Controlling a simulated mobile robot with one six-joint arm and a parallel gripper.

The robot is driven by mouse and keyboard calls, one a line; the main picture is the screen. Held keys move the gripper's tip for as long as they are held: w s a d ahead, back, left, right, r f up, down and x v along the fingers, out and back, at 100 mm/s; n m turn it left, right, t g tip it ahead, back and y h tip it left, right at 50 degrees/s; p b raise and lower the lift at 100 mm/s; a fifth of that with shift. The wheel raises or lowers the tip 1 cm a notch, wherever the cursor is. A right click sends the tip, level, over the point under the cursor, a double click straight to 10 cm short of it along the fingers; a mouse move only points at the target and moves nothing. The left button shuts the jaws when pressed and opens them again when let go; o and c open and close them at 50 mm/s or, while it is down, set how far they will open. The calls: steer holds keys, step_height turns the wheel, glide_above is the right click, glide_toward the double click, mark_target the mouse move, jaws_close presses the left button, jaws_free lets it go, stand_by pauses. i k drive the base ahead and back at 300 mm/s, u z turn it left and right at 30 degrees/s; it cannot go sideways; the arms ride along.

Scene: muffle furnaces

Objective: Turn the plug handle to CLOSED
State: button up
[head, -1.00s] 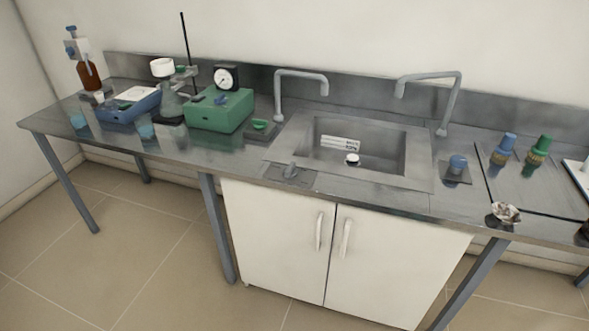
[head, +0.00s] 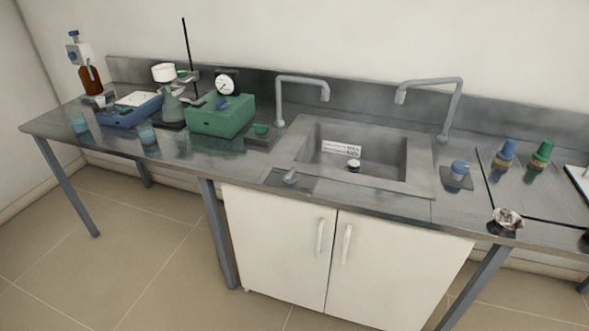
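A small grey handle (head: 290,177) sits on a dark plate at the front left edge of the steel sink (head: 370,181). It looks like the plug handle; its markings are too small to read. A small white-topped round piece (head: 354,165), perhaps the plug, shows in the sink. Whether it is raised or seated I cannot tell. A white label (head: 341,148) with unreadable dark print is at the back of the sink. My gripper is not in view.
Two grey taps (head: 302,80) (head: 430,85) arch near the sink. A green box with a dial (head: 220,118) stands to the left. A crumpled item (head: 507,218) lies at the front right. Floor before the white cabinet (head: 280,240) is clear.

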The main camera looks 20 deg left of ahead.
mark_target(291, 178)
steer(key=z, duration=0.9)
steer(key=k, duration=0.85)
steer(key=u, duration=4.1)
steer(key=i, duration=0.15)
steer(key=z, duration=2.85)
steer(key=i, duration=0.2)
steer(key=u, duration=0.25)
